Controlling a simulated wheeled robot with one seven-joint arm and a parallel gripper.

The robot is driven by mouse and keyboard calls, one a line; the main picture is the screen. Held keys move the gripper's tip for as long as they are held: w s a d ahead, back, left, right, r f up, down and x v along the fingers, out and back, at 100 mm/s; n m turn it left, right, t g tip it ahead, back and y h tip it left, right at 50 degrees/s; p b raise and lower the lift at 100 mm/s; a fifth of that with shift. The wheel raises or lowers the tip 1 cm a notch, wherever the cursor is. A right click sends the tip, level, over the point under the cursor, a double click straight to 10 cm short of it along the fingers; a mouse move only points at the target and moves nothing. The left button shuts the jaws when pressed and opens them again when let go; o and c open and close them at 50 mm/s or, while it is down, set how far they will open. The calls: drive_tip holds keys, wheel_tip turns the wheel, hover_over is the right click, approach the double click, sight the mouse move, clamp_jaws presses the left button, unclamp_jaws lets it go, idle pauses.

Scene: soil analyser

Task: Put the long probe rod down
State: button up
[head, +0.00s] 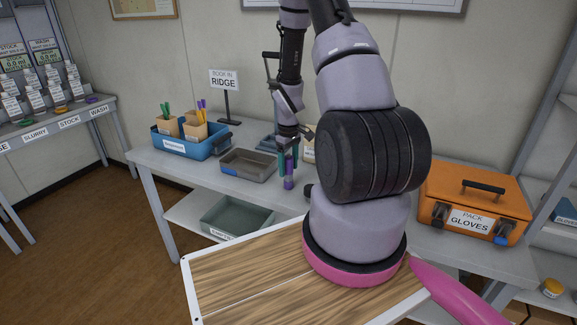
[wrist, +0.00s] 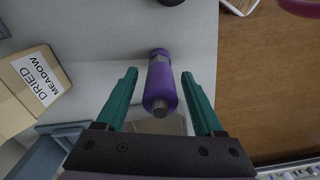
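A purple rod (head: 289,184), which I take to be the long probe rod, is at the grey bench, right of the shallow grey tray (head: 262,178). It looks about upright. In the wrist view the purple rod (wrist: 161,88) runs between the two green fingers, with a grey tip towards the camera. My gripper (wrist: 161,78) is open around it, with a visible gap on each side. My gripper also shows in the head view (head: 289,166). Whether the rod's far end rests on the bench top (wrist: 105,55) is hard to tell.
A box labelled "DRIED MEADOW" (wrist: 25,88) stands left of the gripper in the wrist view. A blue bin (head: 205,147) with small boxes and a "RIDGE" sign (head: 224,80) stand left. An orange case (head: 473,199) is right. A green bin (head: 237,217) sits below.

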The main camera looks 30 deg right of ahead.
drive_tip(key=shift+r, duration=0.1)
wheel_tip(320, 180, up, 12)
drive_tip(key=shift+r, duration=0.25)
drive_tip(key=s+a+r+m+t, duration=0.2)
drive_tip(key=s+a+r, duration=0.1)
drive_tip(key=r, duration=0.7)
drive_tip(key=s+a+r+m+t, duration=0.1)
drive_tip(key=s+a+r+m, duration=0.2)
drive_tip(key=r, duration=0.6)
drive_tip(key=s+a+r+m+t+y, duration=0.2)
drive_tip(key=s+a+r, duration=0.5)
drive_tip(key=s+r, duration=0.4)
drive_tip(key=s+m+t, duration=0.1)
drive_tip(key=s+t, duration=0.1)
drive_tip(key=shift+s+a+r+m, duration=0.2)
drive_tip(key=shift+s+r+m, duration=0.1)
drive_tip(key=shift+s, duration=0.05)
